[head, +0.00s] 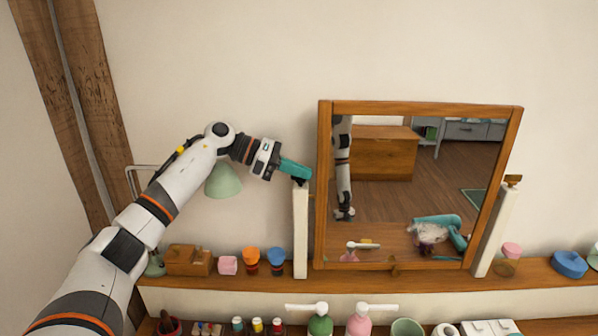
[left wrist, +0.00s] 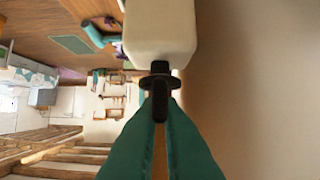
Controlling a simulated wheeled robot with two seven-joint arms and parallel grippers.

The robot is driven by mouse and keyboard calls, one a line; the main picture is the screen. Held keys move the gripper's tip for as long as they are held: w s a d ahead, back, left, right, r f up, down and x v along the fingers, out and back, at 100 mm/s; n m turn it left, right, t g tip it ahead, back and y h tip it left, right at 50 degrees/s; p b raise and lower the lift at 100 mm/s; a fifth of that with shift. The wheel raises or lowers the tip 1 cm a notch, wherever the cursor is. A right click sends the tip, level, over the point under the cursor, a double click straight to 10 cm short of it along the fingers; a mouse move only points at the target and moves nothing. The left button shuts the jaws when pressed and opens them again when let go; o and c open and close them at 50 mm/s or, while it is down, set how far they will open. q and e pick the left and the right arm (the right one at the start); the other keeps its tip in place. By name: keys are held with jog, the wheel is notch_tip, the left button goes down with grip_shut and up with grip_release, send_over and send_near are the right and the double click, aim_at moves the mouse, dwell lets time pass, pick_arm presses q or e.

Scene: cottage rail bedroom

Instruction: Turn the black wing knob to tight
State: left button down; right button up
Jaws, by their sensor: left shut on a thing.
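The black wing knob (left wrist: 160,92) sits on the side of the white mirror post, at its top end. In the head view the knob (head: 301,181) is a small dark shape at the top of the left post (head: 301,230), partly hidden by my gripper. My left gripper (head: 306,174) has teal fingers that come in from the left. In the left wrist view its fingertips (left wrist: 160,105) are on both sides of the knob's wing, shut on it. The post's top (left wrist: 160,35) is just beyond the knob. My right gripper is not in view.
The wooden-framed mirror (head: 326,190) stands right of the post. A green lamp shade (head: 223,180) hangs below my left forearm. The wall above is clear.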

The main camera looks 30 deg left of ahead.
pick_arm(q)
jog(key=c, duration=1.9)
grip_release()
jog(key=shift+s+a+r+b, duration=0.2)
jog(key=shift+a+b, duration=0.1)
jog(key=shift+a, duration=0.1)
jog(key=shift+b+v, duration=1.4)
jog(key=shift+v, duration=4.15)
jog(key=shift+f, duration=0.1)
